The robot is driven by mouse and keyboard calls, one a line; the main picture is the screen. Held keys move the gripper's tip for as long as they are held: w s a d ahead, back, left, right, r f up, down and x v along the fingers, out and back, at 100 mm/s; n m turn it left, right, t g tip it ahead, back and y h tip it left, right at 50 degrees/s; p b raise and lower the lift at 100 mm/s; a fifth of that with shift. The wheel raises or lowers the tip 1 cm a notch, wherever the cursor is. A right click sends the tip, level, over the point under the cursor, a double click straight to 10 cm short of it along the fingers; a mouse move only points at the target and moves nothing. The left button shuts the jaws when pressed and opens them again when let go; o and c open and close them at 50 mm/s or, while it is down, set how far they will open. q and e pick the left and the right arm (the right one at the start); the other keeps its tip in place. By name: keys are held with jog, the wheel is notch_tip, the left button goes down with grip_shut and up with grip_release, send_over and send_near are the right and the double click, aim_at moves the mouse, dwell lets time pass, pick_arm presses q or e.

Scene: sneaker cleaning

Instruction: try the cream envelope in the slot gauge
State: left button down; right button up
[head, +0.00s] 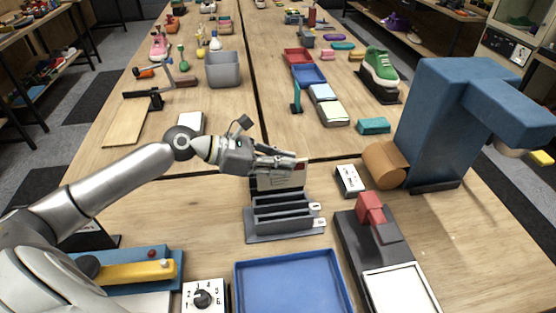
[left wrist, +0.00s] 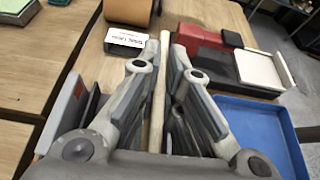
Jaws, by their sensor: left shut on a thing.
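The cream envelope (head: 277,182) stands upright at the back of the dark grey slot gauge (head: 285,222). The gauge has several parallel slots and small white labels on its right side. My left gripper (head: 290,163) is shut on the envelope's upper part. In the left wrist view the envelope (left wrist: 163,60) shows edge-on as a thin pale strip between the fingers (left wrist: 164,50). Its lower edge is hidden behind the gauge's walls, so I cannot tell whether it is inside a slot or just above. My right gripper is not in view.
A blue tray (head: 291,262) lies in front of the gauge. A white-labelled block (head: 350,181) and a brown roller (head: 384,165) stand to the right, beside a large blue machine (head: 430,125). A red-and-grey press-like device (head: 371,209) is right of the tray. A dial box (head: 204,298) is front left.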

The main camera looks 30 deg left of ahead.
pick_arm(q)
jog(key=s+d+r, duration=0.3)
jog(key=s+d, duration=0.1)
jog(key=s, duration=0.1)
notch_tip(320, 180, down, 6)
jog(key=a, duration=0.1)
jog(key=shift+w+f, duration=0.2)
jog(key=shift+w, duration=0.1)
dwell(0.3)
dwell(0.6)
jog(key=shift+f+p, duration=0.15)
jog(key=shift+p, duration=0.2)
dwell(0.3)
jog(key=shift+f+b, duration=1.1)
jog(key=shift+f, duration=1.85)
dwell(0.3)
jog(key=c, duration=1.5)
grip_release()
